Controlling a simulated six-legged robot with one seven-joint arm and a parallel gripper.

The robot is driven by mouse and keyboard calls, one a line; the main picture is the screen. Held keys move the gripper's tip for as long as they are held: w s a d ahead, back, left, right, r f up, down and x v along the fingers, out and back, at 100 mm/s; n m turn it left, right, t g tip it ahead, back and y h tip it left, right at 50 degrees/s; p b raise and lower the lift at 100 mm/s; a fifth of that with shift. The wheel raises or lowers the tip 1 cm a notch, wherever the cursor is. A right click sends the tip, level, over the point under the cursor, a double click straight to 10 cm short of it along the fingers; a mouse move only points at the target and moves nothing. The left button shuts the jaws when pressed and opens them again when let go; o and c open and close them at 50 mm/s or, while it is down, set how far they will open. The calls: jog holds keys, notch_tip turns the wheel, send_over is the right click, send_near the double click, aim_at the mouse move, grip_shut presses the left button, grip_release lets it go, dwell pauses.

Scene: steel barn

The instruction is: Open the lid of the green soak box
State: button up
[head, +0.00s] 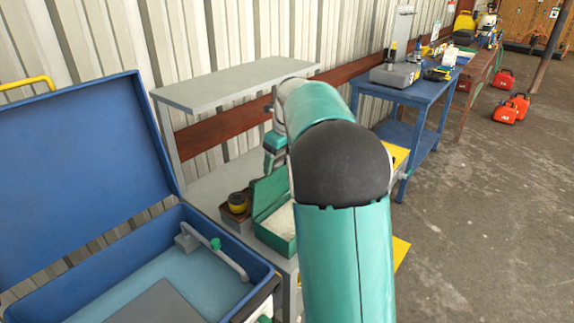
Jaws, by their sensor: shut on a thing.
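The green soak box (277,240) sits on a grey bench, just left of my teal arm. Its lid (269,192) stands raised at the back, roughly upright, and a pale inside shows below it. My gripper (268,168) is at the lid's upper edge, small and partly covered by my own arm. It is shut on the lid, though the fingertips are hard to make out. My arm hides the right side of the box.
A large blue chest (262,268) with its lid up fills the left. A grey shelf (235,82) overhangs the bench.

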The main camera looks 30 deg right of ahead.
jog(key=shift+w+a, duration=0.2)
jog(key=shift+w, duration=0.4)
jog(key=o, duration=1)
jog(key=shift+r, duration=0.1)
jog(key=v, duration=1.3)
jog(key=shift+s+r, duration=0.15)
jog(key=shift+r, duration=0.2)
